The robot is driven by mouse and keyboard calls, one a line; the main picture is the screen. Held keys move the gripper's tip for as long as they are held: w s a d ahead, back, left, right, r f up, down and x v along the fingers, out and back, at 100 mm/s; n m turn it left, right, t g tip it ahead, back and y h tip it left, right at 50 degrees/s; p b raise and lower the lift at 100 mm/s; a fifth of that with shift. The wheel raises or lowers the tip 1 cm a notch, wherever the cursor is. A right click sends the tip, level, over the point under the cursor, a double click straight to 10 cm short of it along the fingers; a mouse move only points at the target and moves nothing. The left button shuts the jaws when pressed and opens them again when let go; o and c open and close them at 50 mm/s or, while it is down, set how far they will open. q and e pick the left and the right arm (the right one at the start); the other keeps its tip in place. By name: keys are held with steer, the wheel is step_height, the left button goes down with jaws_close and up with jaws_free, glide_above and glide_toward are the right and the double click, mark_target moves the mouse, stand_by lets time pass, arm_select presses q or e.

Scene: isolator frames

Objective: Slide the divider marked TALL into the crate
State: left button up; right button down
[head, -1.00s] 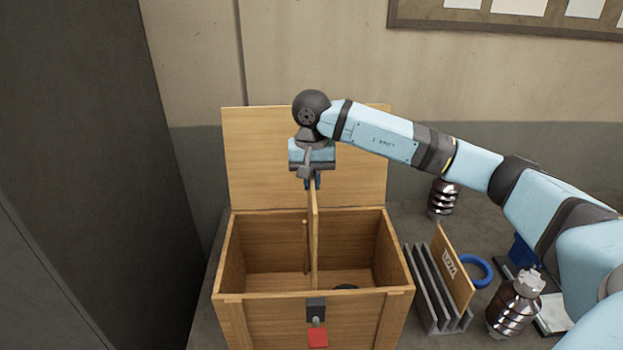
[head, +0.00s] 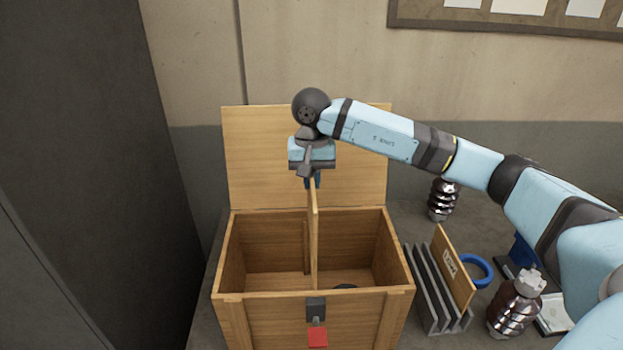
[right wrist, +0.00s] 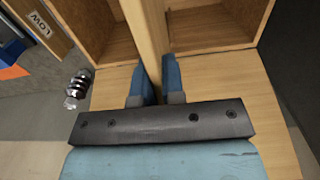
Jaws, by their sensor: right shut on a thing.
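The wooden crate (head: 262,318) stands open with its lid (head: 265,150) raised at the back. My right gripper (head: 313,182) is above the crate's back part, pointing down, shut on the upper end of a thin wooden divider (head: 314,240). The divider stands upright, nearly edge-on, inside the crate near its middle. A vertical wooden strip (head: 305,245) shows just left of it on the back wall. In the right wrist view the divider (right wrist: 147,35) runs between the two blue fingers (right wrist: 157,84). No marking on it is visible, and its bottom edge is hard to tell. My left gripper is out of view.
Right of the crate, a grey slotted rack (head: 432,295) holds another divider (head: 452,268), marked LOW in the wrist view (right wrist: 38,22). A blue ring (head: 481,270) and two ribbed metallic objects (head: 515,305) (head: 442,199) stand nearby. A dark panel fills the left side.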

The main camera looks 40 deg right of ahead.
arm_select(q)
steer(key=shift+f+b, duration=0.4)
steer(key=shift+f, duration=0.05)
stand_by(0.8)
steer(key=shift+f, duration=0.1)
arm_select(e)
steer(key=shift+f, duration=0.1)
